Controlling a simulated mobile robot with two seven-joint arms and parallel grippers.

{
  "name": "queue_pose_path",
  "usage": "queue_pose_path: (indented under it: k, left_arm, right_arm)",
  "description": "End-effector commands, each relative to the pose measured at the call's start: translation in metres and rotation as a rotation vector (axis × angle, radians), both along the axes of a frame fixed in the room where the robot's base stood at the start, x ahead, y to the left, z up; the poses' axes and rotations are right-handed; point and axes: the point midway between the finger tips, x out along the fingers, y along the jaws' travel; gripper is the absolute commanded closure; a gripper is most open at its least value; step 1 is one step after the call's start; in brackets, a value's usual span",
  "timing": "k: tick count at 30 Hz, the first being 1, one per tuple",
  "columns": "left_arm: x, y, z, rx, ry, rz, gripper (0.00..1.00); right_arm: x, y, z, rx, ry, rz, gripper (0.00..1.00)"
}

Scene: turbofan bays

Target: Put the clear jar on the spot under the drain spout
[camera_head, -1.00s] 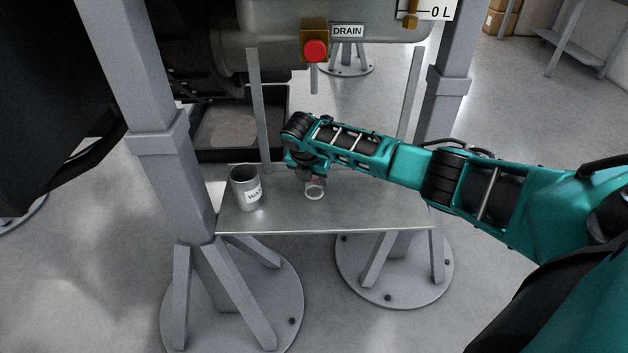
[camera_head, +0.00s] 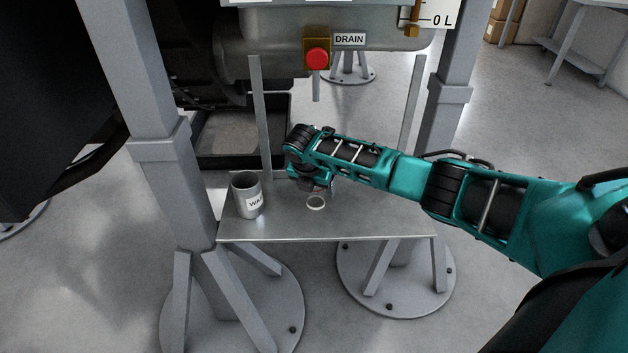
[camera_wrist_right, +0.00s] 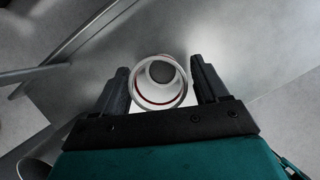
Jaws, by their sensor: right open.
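The clear jar (camera_wrist_right: 160,85) shows in the right wrist view as a round vessel with a pale rim and a red band, between the two fingers. My right gripper (camera_wrist_right: 159,68) is open, with one finger on each side of the jar; I cannot tell whether either touches it. In the head view my right gripper (camera_head: 312,186) is low over the metal shelf (camera_head: 370,215). A pale ring (camera_head: 316,203) shows just in front of it, below the drain spout (camera_head: 316,88); I cannot tell if this is the jar's edge or the spot. My left gripper is out of view.
A grey cup (camera_head: 245,197) with a partly readable label stands at the shelf's left end. A red button (camera_head: 317,59) sits above the spout beside the DRAIN sign (camera_head: 349,40). Thin uprights rise at the shelf's back. The shelf's right part is clear.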

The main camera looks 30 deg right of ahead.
Motion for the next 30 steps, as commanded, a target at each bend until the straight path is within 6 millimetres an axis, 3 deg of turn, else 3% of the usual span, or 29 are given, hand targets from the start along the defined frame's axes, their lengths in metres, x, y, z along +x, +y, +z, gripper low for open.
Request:
queue_pose_path:
  k: [11, 15, 21, 26, 30]
  left_arm:
    - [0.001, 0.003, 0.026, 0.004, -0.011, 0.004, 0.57]
    - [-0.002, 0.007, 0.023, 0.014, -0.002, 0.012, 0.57]
    - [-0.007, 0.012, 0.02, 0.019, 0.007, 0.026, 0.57]
    - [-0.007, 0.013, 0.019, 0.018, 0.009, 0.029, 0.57]
    - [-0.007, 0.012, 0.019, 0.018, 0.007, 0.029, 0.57]
  right_arm:
    - [-0.014, 0.02, 0.065, 0.0, -0.003, 0.002, 0.27]
    - [-0.02, 0.029, 0.09, 0.0, -0.003, 0.002, 0.27]
    - [-0.026, 0.036, 0.109, 0.001, -0.002, 0.0, 0.27]
    - [-0.033, 0.056, 0.094, 0.057, -0.034, -0.024, 0.27]
    - [-0.054, 0.107, 0.052, 0.241, -0.131, -0.131, 0.27]
